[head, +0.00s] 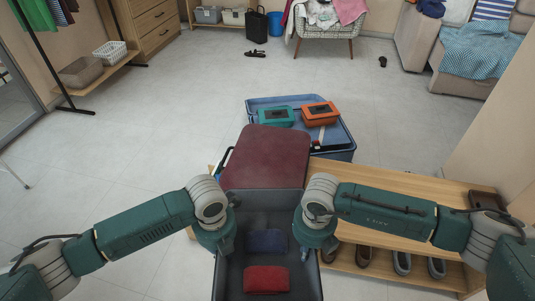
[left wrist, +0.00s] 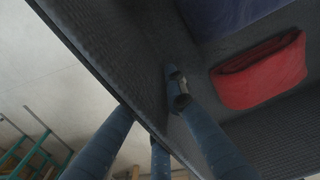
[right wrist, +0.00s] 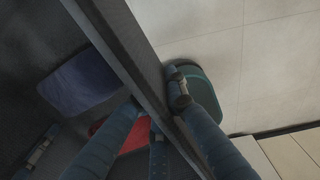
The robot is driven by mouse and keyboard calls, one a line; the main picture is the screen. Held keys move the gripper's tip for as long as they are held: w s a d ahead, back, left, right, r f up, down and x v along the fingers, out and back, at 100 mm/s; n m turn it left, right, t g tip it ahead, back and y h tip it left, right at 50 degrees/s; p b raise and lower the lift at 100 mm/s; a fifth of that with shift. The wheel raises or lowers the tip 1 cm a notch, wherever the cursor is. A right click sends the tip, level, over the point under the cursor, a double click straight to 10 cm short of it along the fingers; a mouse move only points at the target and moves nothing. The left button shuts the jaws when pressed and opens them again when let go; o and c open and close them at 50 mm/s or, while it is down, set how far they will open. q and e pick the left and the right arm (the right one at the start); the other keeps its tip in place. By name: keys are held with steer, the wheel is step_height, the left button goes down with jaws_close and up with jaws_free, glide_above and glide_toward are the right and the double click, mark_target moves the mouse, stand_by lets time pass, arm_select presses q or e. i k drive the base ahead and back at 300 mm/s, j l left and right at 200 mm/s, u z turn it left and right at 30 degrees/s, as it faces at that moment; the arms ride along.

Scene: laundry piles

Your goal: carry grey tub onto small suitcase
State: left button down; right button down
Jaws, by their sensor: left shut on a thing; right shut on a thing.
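The grey tub (head: 265,257) is in the lower middle of the head view, open at the top. A folded dark blue cloth (head: 266,241) and a folded red cloth (head: 266,280) lie in it. My left gripper (head: 222,249) is shut on its left wall, and my right gripper (head: 305,251) on its right wall. Both wrist views show fingers on either side of the wall (left wrist: 115,80) (right wrist: 140,60). The small suitcase, dark red (head: 266,157), lies flat just beyond the tub. The tub's far end hides its near edge; I cannot tell whether they touch.
A wooden shoe bench (head: 400,182) with shoes below stands at the right. A clothes rack (head: 48,60) stands far left. The left floor is clear.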

mark_target(265, 167)
steer(key=i, duration=1.25)
